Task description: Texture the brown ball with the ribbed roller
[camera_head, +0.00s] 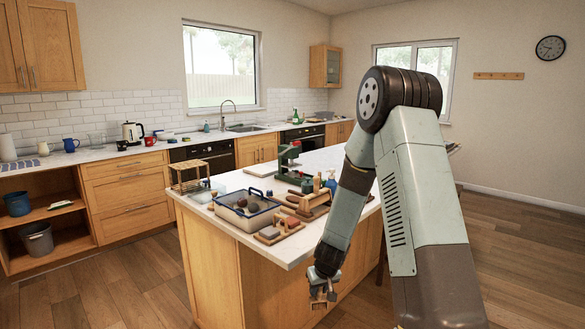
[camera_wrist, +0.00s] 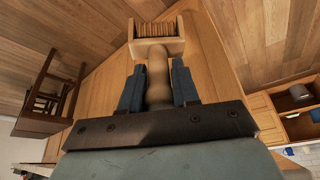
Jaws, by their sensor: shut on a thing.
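My gripper (camera_head: 321,287) hangs low in front of the island's near side, below the countertop. In the wrist view my gripper (camera_wrist: 157,88) is shut on the wooden handle of the ribbed roller (camera_wrist: 155,47). The roller's ribbed head points away from the fingers. The roller also shows small below the gripper in the head view (camera_head: 318,304). A blue-rimmed grey bin (camera_head: 226,215) on the island holds round dark lumps. One brownish ball (camera_head: 253,207) is among them, but I cannot tell for sure that it is the brown ball.
The white-topped island (camera_head: 290,262) carries a board with small blocks (camera_head: 279,231), a wooden rack (camera_head: 312,207), a green press-like tool (camera_head: 289,165), bottles (camera_head: 331,182) and a small wooden stand (camera_head: 190,177). Wooden floor lies open left of the island. A dark wooden stool (camera_wrist: 48,97) shows in the wrist view.

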